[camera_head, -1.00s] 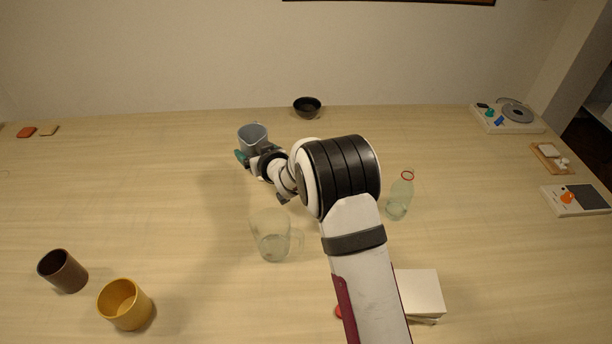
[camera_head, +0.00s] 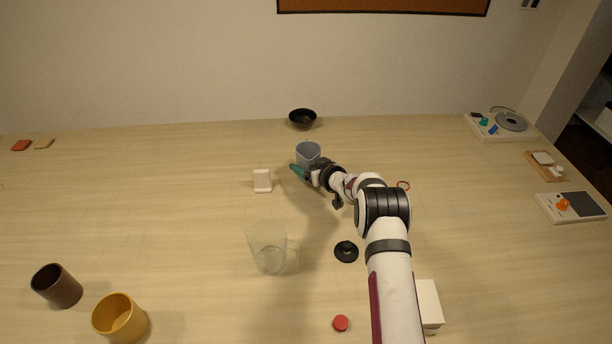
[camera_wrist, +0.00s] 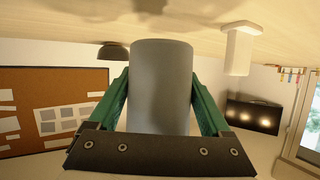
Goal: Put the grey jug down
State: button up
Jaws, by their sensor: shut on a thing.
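The grey jug (camera_head: 308,152) is in the far middle of the table in the head view, below and a little right of the black bowl. My gripper (camera_head: 303,170) is shut on the jug, its teal fingers on either side of it. In the wrist view the jug (camera_wrist: 161,88) stands between the two green fingers (camera_wrist: 160,105). Whether its base touches the table cannot be told from these views.
A white block (camera_head: 262,181) lies left of the jug, and the black bowl (camera_head: 303,119) is behind it. A clear glass pitcher (camera_head: 268,252), a black disc (camera_head: 346,251) and a red cap (camera_head: 341,323) are nearer. Brown (camera_head: 57,286) and yellow (camera_head: 120,318) cups stand front left.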

jog(key=f, duration=0.4)
jog(key=shift+a+f, duration=0.1)
jog(key=shift+a, duration=0.1)
jog(key=shift+f, duration=0.15)
